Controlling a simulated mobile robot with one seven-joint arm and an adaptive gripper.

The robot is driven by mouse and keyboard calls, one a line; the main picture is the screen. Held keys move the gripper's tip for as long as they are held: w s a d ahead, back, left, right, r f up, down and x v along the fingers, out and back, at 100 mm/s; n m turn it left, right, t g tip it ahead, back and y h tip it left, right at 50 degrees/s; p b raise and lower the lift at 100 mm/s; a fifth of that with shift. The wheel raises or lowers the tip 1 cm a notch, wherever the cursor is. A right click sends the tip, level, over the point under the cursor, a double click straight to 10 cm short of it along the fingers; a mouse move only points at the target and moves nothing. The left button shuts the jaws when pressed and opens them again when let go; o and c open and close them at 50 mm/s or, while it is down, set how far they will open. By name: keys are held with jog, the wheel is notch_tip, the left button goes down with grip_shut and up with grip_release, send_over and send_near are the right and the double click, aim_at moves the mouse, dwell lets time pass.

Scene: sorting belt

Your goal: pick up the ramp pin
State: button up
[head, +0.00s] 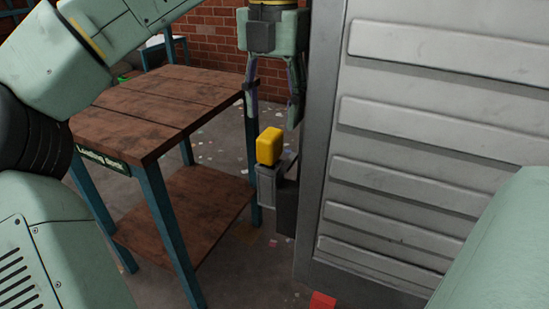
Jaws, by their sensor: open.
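The ramp pin appears to be the yellow rounded block (269,146) in the head view. It stands upright on a grey bracket (268,186) beside the large grey panelled metal structure. My gripper (272,112) hangs above the yellow block with its fingers pointing down. The fingers are spread apart, one to each side of the block in the picture, and nothing is between them. The fingertips look higher than the block, and I see no contact. The lower end of the pin is not visible.
A wooden table (150,105) with teal legs and a lower shelf (185,215) stands close to the left of the bracket. The grey panelled structure (430,130) fills the right side. A red piece (322,301) lies on the littered floor.

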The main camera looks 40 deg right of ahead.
aim_at(273, 133)
notch_tip(273, 133, down, 4)
jog(key=shift+f+b, duration=0.1)
jog(key=shift+b, duration=0.5)
jog(key=f, duration=0.1)
jog(key=f+p, duration=0.1)
jog(key=f, duration=0.3)
jog(key=shift+w+a+f, duration=0.15)
jog(key=shift+a+f, duration=0.1)
grip_shut()
